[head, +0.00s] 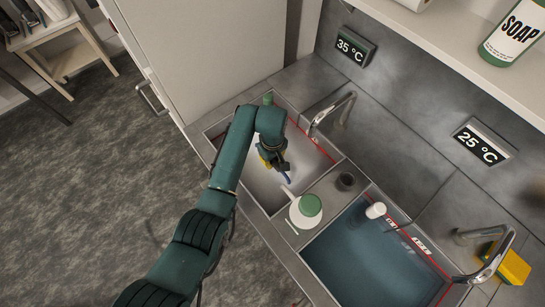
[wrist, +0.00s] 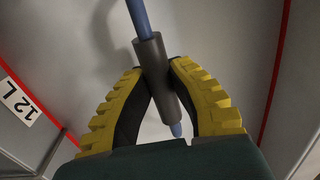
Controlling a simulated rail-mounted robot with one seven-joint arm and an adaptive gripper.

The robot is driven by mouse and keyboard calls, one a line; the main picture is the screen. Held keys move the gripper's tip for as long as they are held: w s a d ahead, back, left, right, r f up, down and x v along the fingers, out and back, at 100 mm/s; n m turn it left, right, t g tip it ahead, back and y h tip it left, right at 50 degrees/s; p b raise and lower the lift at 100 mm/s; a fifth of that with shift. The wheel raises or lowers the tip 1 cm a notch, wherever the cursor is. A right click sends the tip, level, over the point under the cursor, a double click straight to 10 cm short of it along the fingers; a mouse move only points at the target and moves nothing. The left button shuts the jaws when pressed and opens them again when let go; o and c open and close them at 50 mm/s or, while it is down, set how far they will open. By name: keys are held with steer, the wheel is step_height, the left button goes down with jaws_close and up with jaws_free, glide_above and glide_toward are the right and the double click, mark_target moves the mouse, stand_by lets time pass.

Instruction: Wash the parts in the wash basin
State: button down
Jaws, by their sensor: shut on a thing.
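My gripper (head: 275,162) is low over the left wash basin (head: 313,160), which shows a pale inside. In the wrist view, my yellow-padded gripper (wrist: 160,95) is shut on a grey sleeve (wrist: 152,60) with a blue rod (wrist: 138,15) through it. The blue rod (head: 287,178) also shows just below the fingers in the head view. Whether its end touches the basin floor I cannot tell. The right basin (head: 350,270) holds bluish water. A small white cylinder (head: 376,210) is at its upper left corner.
A white bottle with a green top (head: 306,207) and a dark cup (head: 346,181) stand between the basins. Faucets (head: 335,112) and (head: 490,262) rise behind them. A soap bottle (head: 512,33) stands on the shelf above.

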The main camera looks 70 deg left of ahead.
steer(key=shift+r, duration=0.2)
steer(key=shift+r+p, duration=0.35)
steer(key=shift+p, duration=0.35)
steer(key=shift+f, duration=0.15)
steer(key=shift+f, duration=0.3)
stand_by(0.4)
steer(key=shift+r+p, duration=0.45)
steer(key=shift+p, duration=0.15)
steer(key=shift+f, duration=0.15)
